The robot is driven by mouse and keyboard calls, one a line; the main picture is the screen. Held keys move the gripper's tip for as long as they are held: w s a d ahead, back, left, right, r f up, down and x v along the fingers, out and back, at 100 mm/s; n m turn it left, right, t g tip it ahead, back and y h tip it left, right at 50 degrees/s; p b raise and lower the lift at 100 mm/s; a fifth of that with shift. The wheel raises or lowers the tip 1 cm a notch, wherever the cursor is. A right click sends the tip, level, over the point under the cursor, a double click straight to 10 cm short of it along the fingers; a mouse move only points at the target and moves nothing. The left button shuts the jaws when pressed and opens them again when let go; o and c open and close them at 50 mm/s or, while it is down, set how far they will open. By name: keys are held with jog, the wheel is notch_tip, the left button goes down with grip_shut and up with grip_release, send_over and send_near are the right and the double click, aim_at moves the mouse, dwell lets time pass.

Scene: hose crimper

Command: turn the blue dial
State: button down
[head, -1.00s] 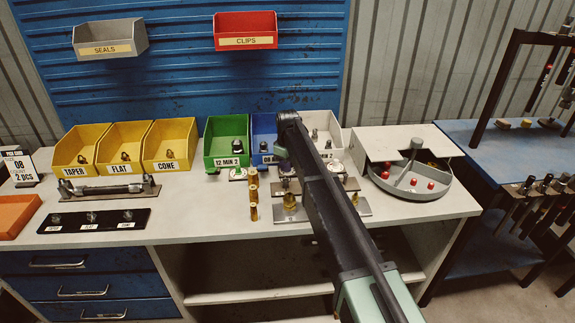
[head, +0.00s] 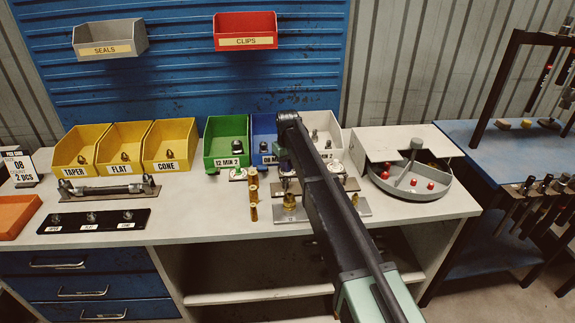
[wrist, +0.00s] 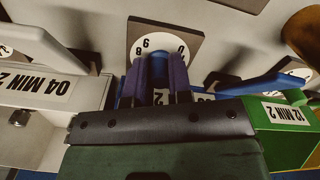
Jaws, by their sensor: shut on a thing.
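The blue dial (wrist: 159,66) shows in the wrist view between the two purple fingers of my gripper (wrist: 160,76). My gripper is shut on it, with one finger on each side. Behind it is a white round scale plate (wrist: 148,43) with black numbers, among them 8 and 6. The fingers cover part of the dial and scale, so I cannot read the setting. In the head view my arm hides the dial and the gripper.
The blue bin (head: 263,128) and green bin (head: 226,140) stand close by on the bench. Brass fittings (head: 253,195) stand left of my arm. A grey round tray (head: 410,185) with red balls is to the right. Yellow bins (head: 123,147) are at left.

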dwell(0.3)
jog(key=c, duration=1)
grip_release()
jog(key=shift+c, duration=0.2)
jog(key=shift+r, duration=0.1)
notch_tip(320, 180, up, 10)
jog(key=p, duration=1)
jog(key=shift+r+p, duration=0.25)
jog(key=shift+p, duration=0.15)
jog(key=s+d+m, duration=0.2)
jog(key=s+d, duration=0.6)
jog(key=s, duration=0.5)
jog(key=s+d+m, duration=0.2)
jog(key=s+d, duration=0.6)
jog(key=s, duration=0.5)
jog(key=s+d+m, duration=0.2)
jog(key=s+d, duration=0.6)
jog(key=s, duration=0.4)
jog(key=shift+s+d+m, duration=0.2)
jog(key=shift+s+m, duration=0.2)
